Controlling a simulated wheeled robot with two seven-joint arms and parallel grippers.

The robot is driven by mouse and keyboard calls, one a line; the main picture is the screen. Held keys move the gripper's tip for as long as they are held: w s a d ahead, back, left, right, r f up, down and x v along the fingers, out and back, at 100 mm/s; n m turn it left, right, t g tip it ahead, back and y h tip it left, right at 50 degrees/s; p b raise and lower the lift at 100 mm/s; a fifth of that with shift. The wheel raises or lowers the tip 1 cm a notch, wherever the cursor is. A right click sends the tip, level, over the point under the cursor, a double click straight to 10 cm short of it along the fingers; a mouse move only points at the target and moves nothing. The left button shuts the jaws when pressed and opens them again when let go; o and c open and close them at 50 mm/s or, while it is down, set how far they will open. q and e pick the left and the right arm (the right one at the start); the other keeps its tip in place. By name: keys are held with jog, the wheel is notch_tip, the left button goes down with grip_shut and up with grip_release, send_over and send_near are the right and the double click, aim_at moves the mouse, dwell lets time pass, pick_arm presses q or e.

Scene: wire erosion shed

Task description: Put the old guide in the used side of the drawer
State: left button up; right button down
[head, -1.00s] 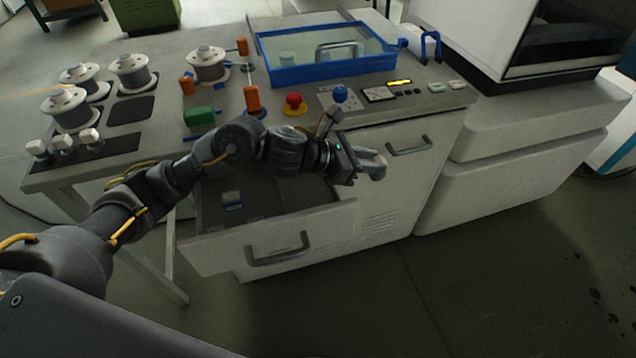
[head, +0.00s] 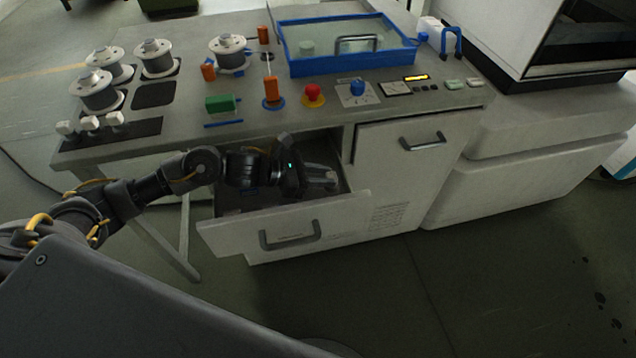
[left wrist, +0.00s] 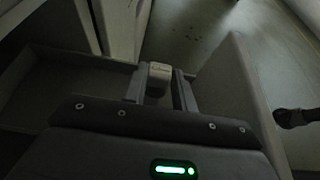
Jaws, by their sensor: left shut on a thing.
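The drawer (head: 215,238) is pulled open under the machine table. My left gripper (head: 328,180) reaches over its front left and is down inside the right part of the drawer. In the left wrist view my left gripper (left wrist: 160,92) is shut on a small pale block, which I take to be the old guide (left wrist: 158,73). In the head view the guide cannot be made out among the fingers. The drawer's inside wall and floor (left wrist: 75,85) show in the left wrist view. My arm hides much of the drawer floor, and I cannot read which side is used. My right gripper is not in view.
The drawer front has a grey handle (head: 290,235). A closed cabinet door (head: 400,165) stands right of the drawer. Above, the tabletop holds wire spools (head: 228,52), a green block (head: 220,104), a red button (head: 313,92) and a blue-framed tank (head: 350,65).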

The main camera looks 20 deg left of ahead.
pick_arm(q)
jog(key=f, duration=0.1)
jog(key=a+f+p, duration=0.1)
jog(key=f, duration=0.1)
jog(key=shift+s+f, duration=0.1)
jog(key=shift+s, duration=0.05)
jog(key=shift+f, duration=0.45)
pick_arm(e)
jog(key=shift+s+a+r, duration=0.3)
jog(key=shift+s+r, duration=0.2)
pick_arm(q)
jog(key=shift+f, duration=0.15)
jog(key=o, duration=1)
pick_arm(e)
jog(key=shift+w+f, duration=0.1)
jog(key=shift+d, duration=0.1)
